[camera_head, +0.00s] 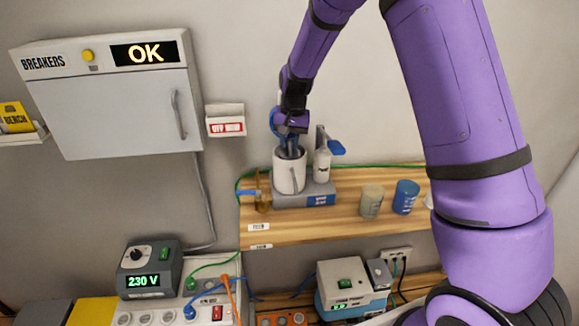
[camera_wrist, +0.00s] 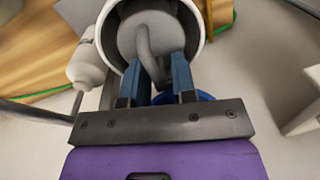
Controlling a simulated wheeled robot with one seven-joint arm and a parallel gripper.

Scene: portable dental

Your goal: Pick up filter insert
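A white canister (camera_head: 289,172) stands upright on a grey-and-blue base (camera_head: 318,197) on the wooden shelf. In the wrist view its open rim (camera_wrist: 203,28) shows, with a grey round insert (camera_wrist: 128,38) inside, which I take as the filter insert. A grey curved handle (camera_wrist: 147,52) rises from it. My gripper (camera_head: 290,150) points down into the canister mouth. Its two blue fingers (camera_wrist: 156,78) are apart, one on each side of the handle, with a visible gap. The fingertips' depth and any contact are unclear.
A white bottle (camera_head: 322,164) with a blue top stands close right of the canister. A beige cup (camera_head: 371,201) and a blue cup (camera_head: 405,197) stand further right on the shelf (camera_head: 330,227). A breaker cabinet (camera_head: 115,105) hangs at left. Power units stand below.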

